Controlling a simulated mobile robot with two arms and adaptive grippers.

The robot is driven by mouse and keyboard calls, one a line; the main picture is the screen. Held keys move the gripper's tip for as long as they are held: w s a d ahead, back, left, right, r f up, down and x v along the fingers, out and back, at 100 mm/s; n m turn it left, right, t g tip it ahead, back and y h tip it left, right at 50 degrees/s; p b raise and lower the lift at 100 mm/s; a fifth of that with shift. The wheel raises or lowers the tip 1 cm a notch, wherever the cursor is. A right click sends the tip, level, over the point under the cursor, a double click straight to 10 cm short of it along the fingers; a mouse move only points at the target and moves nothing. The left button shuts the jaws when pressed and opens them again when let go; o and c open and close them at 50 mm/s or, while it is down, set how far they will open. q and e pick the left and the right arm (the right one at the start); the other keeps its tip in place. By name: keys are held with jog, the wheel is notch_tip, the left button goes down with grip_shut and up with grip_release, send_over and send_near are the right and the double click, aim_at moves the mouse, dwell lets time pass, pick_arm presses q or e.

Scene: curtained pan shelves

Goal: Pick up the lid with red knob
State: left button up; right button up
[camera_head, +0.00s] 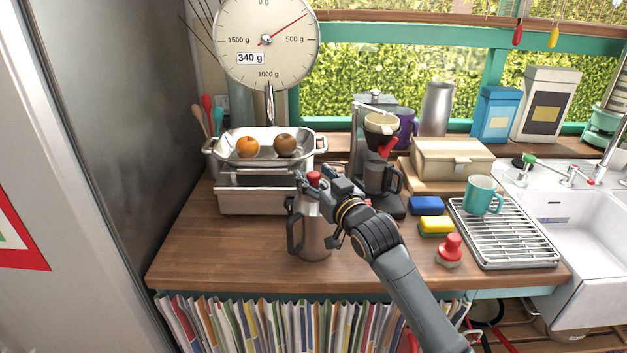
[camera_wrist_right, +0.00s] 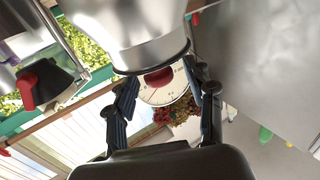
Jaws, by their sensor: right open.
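A red knob (camera_head: 314,178) shows on top of a silver metal jug (camera_head: 313,235) on the wooden worktop, partly behind my right gripper. The lid under this knob is mostly hidden. My right gripper (camera_head: 316,190) is at the top of the jug, open, with its fingers around the knob's area. In the right wrist view, which is upside down, the red knob (camera_wrist_right: 158,77) shows beyond the jug's dark rim, between the open fingers (camera_wrist_right: 161,84). I cannot tell whether the fingers touch it. My left gripper is not in view.
A scale with a metal tray (camera_head: 310,147) holding fruit stands behind the jug. A coffee maker (camera_head: 371,150) stands close behind on the right. A red-topped brush (camera_head: 451,250), sponges (camera_head: 436,226) and a drying rack (camera_head: 505,240) lie right. The worktop's front left is clear.

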jog(key=shift+w+a, duration=0.25)
jog(key=shift+w, duration=0.2)
grip_shut()
jog(key=shift+r, duration=0.1)
